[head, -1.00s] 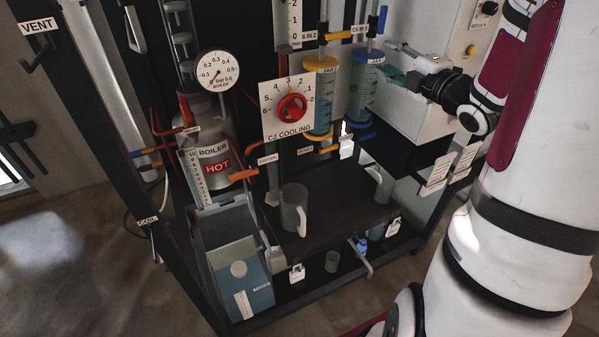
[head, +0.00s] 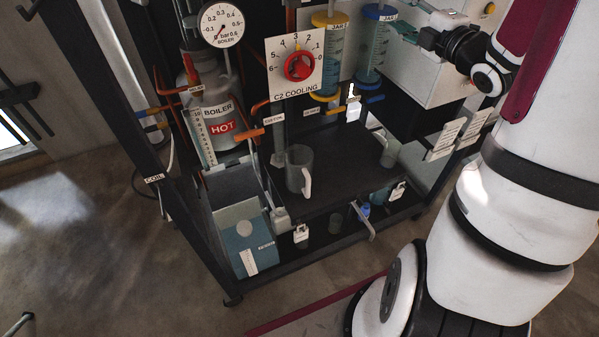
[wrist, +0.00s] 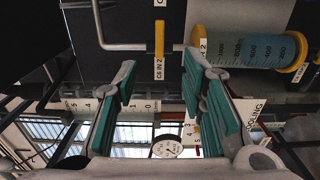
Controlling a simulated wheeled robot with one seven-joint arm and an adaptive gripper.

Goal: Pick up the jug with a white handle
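The jug with a white handle (head: 297,168) is a grey, see-through cylinder standing upright on the dark shelf (head: 335,165) of the rack. Its white handle faces right and toward me. My gripper (head: 422,24) is up and to the right of the jug, beside the blue-ended jar, well apart from the jug. In the wrist view my gripper (wrist: 163,78) has its teal finger pads spread wide with nothing between them. The jug cannot be made out in the wrist view.
Another grey vessel (head: 389,150) stands at the shelf's right. A blue-grey box (head: 246,245) sits lower left. Open floor (head: 100,260) lies left.

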